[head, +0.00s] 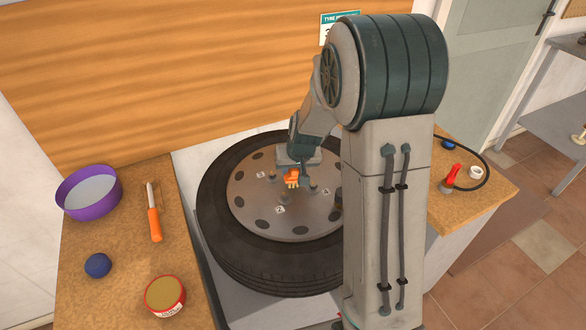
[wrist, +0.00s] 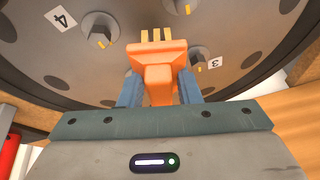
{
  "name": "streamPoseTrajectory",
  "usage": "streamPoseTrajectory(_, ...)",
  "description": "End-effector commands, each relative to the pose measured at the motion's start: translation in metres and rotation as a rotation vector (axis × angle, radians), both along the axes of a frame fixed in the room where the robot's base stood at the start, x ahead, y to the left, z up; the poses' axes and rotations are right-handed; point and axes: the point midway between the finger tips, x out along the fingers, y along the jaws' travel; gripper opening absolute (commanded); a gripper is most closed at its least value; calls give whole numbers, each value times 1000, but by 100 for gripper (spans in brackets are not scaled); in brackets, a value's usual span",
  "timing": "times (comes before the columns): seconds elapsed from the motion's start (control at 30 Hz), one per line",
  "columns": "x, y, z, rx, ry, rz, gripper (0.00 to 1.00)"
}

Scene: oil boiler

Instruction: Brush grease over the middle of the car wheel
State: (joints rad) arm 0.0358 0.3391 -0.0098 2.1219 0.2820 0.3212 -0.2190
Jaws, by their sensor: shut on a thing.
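The car wheel (head: 272,268), a black tyre around a grey metal disc (head: 255,205), lies flat in the middle of the bench. The disc has dark holes, studs and small number labels; labels 4 (wrist: 62,19) and 3 (wrist: 214,63) show in the wrist view. My gripper (wrist: 158,90) is shut on an orange brush (wrist: 157,62) with short yellow bristles. The brush (head: 291,177) is over the middle of the disc; I cannot tell whether the bristles touch it. Yellow marks show near some studs. An open red tin (head: 165,296) with a tan top stands at the lower left.
On the left board are a purple bowl (head: 89,192), an orange-handled tool (head: 154,222) and a dark blue ball (head: 98,265). On the right are a red-topped item (head: 450,179), a white ring (head: 476,174) and a black cable. My arm hides the wheel's right side.

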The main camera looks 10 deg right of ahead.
Motion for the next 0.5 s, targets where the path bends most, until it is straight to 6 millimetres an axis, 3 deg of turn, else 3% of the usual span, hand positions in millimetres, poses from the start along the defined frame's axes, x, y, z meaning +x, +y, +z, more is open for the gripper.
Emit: streamPoseTrajectory(0.5, 0, 0, -8, 0, 0, 0, 12)
